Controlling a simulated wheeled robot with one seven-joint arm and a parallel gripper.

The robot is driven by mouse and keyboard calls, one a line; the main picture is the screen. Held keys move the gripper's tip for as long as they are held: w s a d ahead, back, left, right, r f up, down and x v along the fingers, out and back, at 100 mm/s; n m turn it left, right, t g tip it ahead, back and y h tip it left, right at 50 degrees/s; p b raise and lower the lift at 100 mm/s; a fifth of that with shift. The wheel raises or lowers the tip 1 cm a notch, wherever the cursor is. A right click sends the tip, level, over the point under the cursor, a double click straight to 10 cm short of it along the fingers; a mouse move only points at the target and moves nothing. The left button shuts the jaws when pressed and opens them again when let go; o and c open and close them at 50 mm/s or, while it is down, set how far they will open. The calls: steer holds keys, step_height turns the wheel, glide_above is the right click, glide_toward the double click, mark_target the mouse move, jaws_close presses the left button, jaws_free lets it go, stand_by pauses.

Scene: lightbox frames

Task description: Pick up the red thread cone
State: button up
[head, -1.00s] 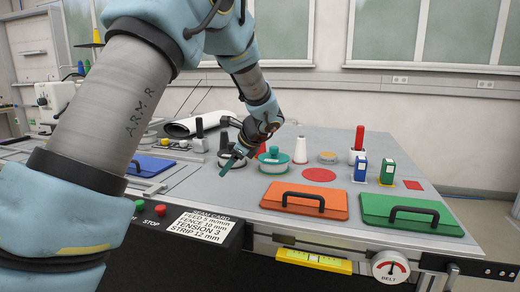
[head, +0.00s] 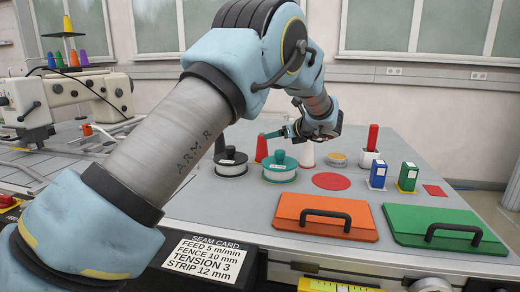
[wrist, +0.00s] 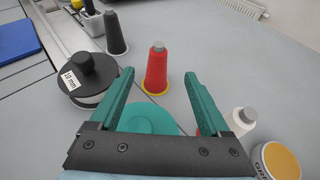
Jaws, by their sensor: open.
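The red thread cone (wrist: 156,75) stands upright on a yellow-edged spot in the wrist view, its grey tip up. In the head view the red cone (head: 262,149) shows behind the black and teal flat spools, partly hidden. My gripper (head: 267,136) is open and empty, pointing left above the teal spool. In the wrist view its two teal fingers (wrist: 158,77) are spread apart, with the cone beyond them and between their lines of sight. No contact with the cone shows.
A teal flat spool (wrist: 152,118) lies under the fingers. A black flat spool (wrist: 85,88) is left of the cone, a dark cone (wrist: 116,34) behind it. A white cone (wrist: 238,122) and a round tin (wrist: 276,160) are at right.

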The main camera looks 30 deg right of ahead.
mark_target(265, 150)
steer(key=p+x, duration=0.3)
steer(key=x, duration=0.5)
steer(key=shift+w+a+f, duration=0.1)
steer(key=shift+w+a, duration=0.1)
steer(key=shift+w, duration=0.1)
jaws_close()
stand_by(0.3)
